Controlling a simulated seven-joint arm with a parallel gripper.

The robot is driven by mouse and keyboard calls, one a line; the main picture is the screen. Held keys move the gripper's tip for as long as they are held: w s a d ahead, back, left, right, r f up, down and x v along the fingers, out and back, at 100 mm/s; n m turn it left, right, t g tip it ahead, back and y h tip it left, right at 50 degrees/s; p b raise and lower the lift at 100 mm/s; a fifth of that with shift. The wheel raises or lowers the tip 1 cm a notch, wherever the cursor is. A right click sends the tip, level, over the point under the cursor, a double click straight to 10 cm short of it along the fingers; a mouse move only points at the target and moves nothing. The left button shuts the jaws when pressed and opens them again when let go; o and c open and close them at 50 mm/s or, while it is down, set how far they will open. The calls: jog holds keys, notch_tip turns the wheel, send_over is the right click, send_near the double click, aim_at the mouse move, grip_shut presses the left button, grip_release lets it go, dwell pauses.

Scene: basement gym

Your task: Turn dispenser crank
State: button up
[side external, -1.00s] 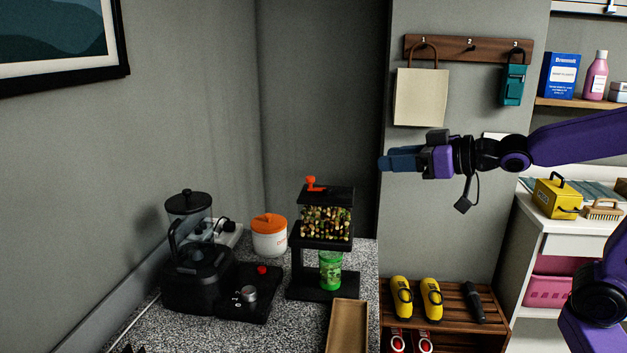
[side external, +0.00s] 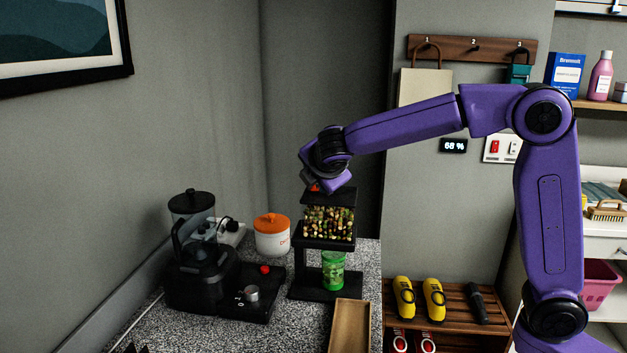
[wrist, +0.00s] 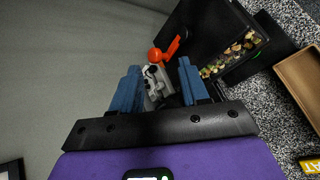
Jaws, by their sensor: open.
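The dispenser (side external: 328,241) is a black stand on the speckled counter, with a clear hopper of mixed pieces (side external: 329,222). A green cup (side external: 333,270) with contents stands under the hopper. The orange crank (side external: 315,188) is on top of the dispenser, partly hidden by my wrist in the side view. In the side view my fingers are mostly hidden behind the wrist.
A black blender (side external: 197,260) and an orange-lidded white jar (side external: 271,236) stand left of the dispenser. A brown tray (side external: 349,325) lies in front. A bag (side external: 425,87) hangs on the wall rack.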

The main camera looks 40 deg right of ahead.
jog(key=s+a+r+n+h, duration=0.2)
jog(key=a+r+n+h, duration=0.1)
jog(key=a+h, duration=0.25)
jog(key=s+a+r+n+h, duration=0.2)
jog(key=a+r+h, duration=0.1)
jog(key=a+h, duration=0.3)
notch_tip(320, 180, down, 9)
jog(key=y, duration=0.1)
jog(key=shift+g, duration=0.3)
jog(key=x, duration=1.6)
jog(key=shift+w+d+f, duration=0.1)
jog(key=shift+w+f, duration=0.1)
jog(key=shift+w, duration=0.35)
grip_shut()
